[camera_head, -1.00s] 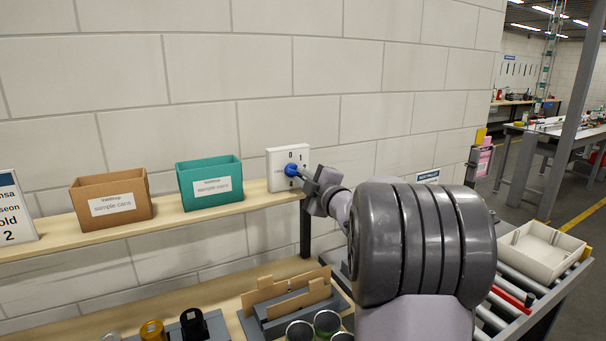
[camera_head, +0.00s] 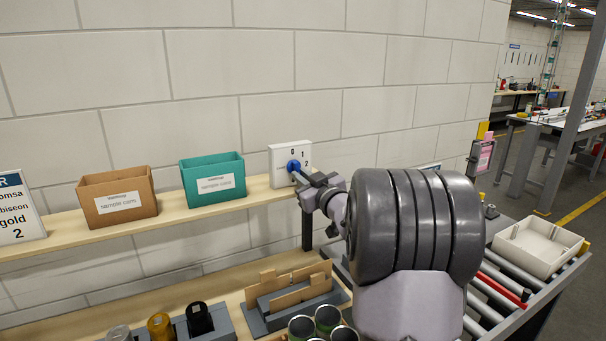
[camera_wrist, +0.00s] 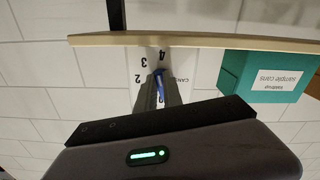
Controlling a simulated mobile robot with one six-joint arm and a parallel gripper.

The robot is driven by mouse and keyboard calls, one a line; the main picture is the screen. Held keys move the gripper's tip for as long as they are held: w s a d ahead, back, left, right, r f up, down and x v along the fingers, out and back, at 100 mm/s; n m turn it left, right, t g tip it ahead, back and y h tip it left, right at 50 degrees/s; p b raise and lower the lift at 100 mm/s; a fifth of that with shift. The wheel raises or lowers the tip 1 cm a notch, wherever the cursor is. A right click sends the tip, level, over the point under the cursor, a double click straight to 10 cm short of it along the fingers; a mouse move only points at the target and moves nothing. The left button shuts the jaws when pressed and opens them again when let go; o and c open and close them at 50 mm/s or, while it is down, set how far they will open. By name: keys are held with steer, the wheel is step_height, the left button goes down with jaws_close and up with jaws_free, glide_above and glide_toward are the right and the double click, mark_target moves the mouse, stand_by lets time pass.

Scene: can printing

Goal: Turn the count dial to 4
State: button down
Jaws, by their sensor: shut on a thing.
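The count dial is a blue knob (camera_head: 294,166) on a white panel (camera_head: 277,155) that stands on the wooden shelf against the wall. In the wrist view, which is upside down, the blue knob (camera_wrist: 158,75) shows between my gripper's fingers (camera_wrist: 158,92). The digits 2, 3 and 4 and part of a "CANS" label show on the panel (camera_wrist: 180,70) there. I cannot tell which digit the knob points to.
A teal sample box (camera_head: 213,180) and a brown sample box (camera_head: 117,197) stand on the shelf (camera_head: 70,225) left of the panel. An order sign (camera_head: 18,210) is at the far left. Several cans (camera_head: 328,318) and a cardboard holder (camera_head: 290,290) are below. A roller conveyor (camera_head: 490,290) is at right.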

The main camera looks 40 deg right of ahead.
steer(key=shift+a+m, duration=0.1)
steer(key=shift+m, duration=1.2)
steer(key=shift+f+m+p, duration=0.1)
steer(key=shift+m+p, duration=0.2)
steer(key=c, duration=1.5)
jaws_free()
steer(key=p+v, duration=0.2)
steer(key=v, duration=1.5)
steer(key=shift+s, duration=0.2)
